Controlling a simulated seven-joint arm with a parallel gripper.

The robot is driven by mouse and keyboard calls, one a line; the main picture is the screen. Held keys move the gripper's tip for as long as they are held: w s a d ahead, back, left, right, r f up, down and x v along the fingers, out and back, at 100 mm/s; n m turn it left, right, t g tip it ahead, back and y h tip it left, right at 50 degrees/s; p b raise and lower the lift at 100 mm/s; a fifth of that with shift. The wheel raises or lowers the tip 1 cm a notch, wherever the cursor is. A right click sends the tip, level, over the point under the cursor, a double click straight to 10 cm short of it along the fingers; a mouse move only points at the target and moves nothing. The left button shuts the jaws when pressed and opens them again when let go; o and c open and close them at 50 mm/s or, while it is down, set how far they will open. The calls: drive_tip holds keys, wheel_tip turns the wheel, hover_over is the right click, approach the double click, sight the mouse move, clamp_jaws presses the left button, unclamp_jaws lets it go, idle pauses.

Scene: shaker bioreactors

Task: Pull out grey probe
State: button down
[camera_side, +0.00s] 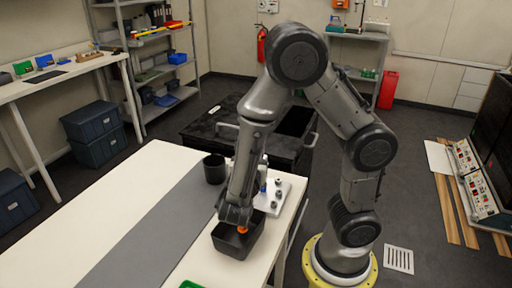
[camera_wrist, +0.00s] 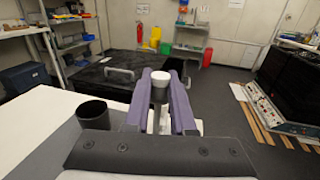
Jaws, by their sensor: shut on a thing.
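My gripper (camera_wrist: 160,78) is shut on a small pale piece (camera_wrist: 159,79) with a round white top, held between the purple-grey fingers in the wrist view. I cannot tell for certain that this piece is the grey probe. In the side view my gripper (camera_side: 236,214) is low over a black open tray (camera_side: 258,236) near the table's right edge. A small orange piece (camera_side: 242,230) shows just below the gripper, over the tray. A white stand (camera_side: 284,196) with small grey posts and a blue piece (camera_side: 263,187) is behind and right of the gripper, partly hidden by my arm.
A black cup (camera_side: 214,168) stands left of the stand, and also shows in the wrist view (camera_wrist: 93,113). A green item (camera_side: 190,285) lies at the table's front edge. The grey strip (camera_side: 150,225) across the white table is clear. A dark cart (camera_side: 205,127) stands behind.

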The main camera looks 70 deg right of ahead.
drive_tip(key=shift+r, duration=0.25)
drive_tip(key=shift+r, duration=0.3)
drive_tip(key=shift+r, duration=1.5)
drive_tip(key=shift+r, duration=1.45)
